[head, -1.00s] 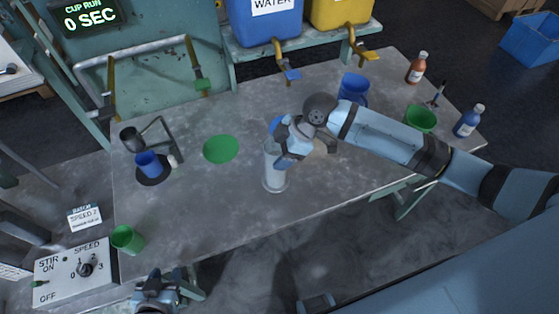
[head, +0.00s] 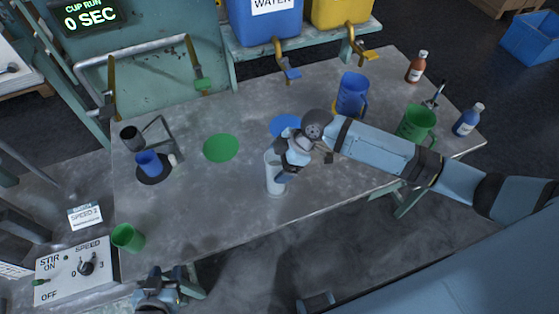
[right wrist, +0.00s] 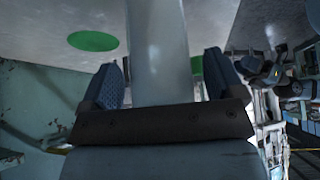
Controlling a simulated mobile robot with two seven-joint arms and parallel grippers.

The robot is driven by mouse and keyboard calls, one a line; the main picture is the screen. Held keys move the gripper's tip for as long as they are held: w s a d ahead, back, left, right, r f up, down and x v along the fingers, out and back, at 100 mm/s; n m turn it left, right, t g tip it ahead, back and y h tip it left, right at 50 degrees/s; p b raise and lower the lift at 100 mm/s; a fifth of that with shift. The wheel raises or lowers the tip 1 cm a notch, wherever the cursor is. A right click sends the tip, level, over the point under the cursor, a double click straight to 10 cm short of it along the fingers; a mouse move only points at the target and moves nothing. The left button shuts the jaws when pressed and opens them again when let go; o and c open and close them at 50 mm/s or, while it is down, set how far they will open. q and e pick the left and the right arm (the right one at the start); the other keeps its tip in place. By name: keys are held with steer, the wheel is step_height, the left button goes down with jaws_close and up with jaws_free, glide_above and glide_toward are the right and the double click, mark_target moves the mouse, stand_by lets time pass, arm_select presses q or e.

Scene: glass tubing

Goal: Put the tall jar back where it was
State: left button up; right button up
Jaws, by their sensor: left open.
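The tall jar (head: 274,176) is a clear, greyish cylinder. It appears to stand upright on the table near its front middle. My right gripper (head: 287,168) is low at the jar's right side. In the right wrist view the jar (right wrist: 158,55) rises between the two fingers, with a narrow gap visible at least on its right, so the gripper looks open around it. The jar's lower end is hidden there by my gripper body. My left gripper (head: 160,282) is open and empty, below the table's front left edge.
A green disc (head: 221,148) and a blue disc (head: 285,125) lie flat on the table (head: 220,205). A blue jug (head: 351,94), a green jug (head: 416,123) and bottles stand at the right. A blue cup (head: 149,164) and a green cup (head: 127,238) are at the left.

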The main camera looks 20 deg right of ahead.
steer(key=b+v, duration=0.1)
steer(key=v, duration=1.1)
steer(key=shift+r, duration=0.1)
